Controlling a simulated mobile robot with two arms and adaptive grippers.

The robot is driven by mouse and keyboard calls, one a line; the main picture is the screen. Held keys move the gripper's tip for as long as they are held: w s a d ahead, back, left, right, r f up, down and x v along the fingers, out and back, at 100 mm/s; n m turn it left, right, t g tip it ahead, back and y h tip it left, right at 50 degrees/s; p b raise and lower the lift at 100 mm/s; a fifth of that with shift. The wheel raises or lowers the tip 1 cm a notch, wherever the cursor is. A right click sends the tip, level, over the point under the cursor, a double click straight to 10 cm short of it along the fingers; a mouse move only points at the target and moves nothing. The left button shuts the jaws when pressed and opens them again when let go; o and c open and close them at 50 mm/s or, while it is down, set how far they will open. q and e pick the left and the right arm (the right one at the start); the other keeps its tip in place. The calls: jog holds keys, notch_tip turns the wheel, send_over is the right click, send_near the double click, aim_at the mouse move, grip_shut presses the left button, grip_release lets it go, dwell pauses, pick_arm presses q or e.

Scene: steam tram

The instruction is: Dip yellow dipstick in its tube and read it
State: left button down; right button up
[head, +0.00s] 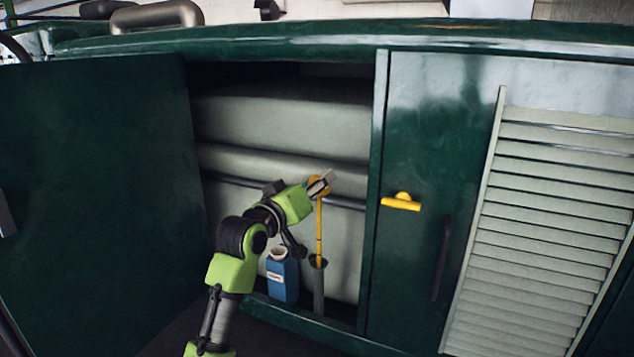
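The yellow dipstick (319,230) stands nearly upright inside the open green cabinet. Its lower end goes into the mouth of a dark grey tube (319,285), which hides its tip. My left gripper (322,182) is at the dipstick's top, with its grey fingers close together around the yellow handle and partly covering it. It appears shut on the handle. Any reading marks are too small to make out. My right gripper is not in view.
A blue bottle (282,275) with a white label stands just left of the tube. An open green door (95,190) is at the left. A closed panel with a yellow handle (401,204) and a louvred grille (550,215) are at the right. A pipe runs behind the dipstick.

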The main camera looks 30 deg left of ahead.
pick_arm(q)
jog(key=shift+f+b, duration=0.3)
jog(key=shift+f, duration=0.35)
jog(key=shift+f, duration=0.15)
jog(key=shift+f+b, duration=4.85)
jog(key=shift+f, duration=3.55)
